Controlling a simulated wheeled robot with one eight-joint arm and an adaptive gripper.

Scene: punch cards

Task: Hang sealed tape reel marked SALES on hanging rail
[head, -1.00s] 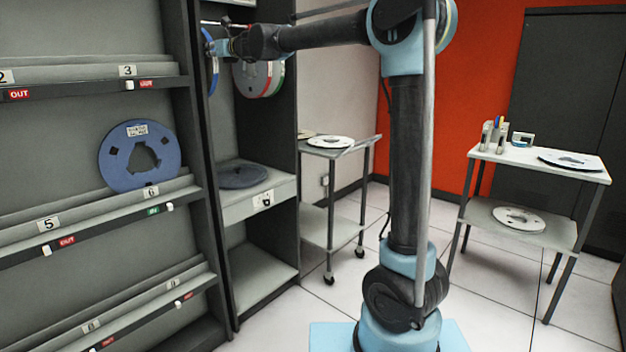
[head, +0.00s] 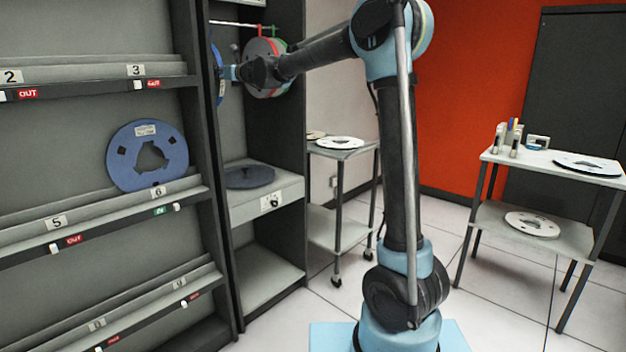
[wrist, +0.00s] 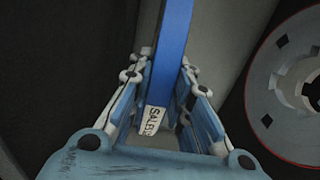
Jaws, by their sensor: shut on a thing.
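The blue reel marked SALES (wrist: 173,50) stands edge-on between the fingers of my gripper (wrist: 164,72) in the wrist view. Its white SALES label (wrist: 154,120) faces the camera. My gripper is shut on this reel. In the head view the reel (head: 217,74) shows as a narrow blue strip at the left of the tall bay, partly hidden by the bay's upright. My gripper (head: 228,73) reaches it from the right. The hanging rail (head: 236,24) runs across the upper bay. Whether the held reel touches the rail cannot be seen.
Hung reels (head: 264,75) with red and green hangers are just right of my gripper; a grey one (wrist: 285,90) shows in the wrist view. A dark reel (head: 249,177) lies on the bay's shelf below. Another blue reel (head: 147,176) stands on the left rack.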

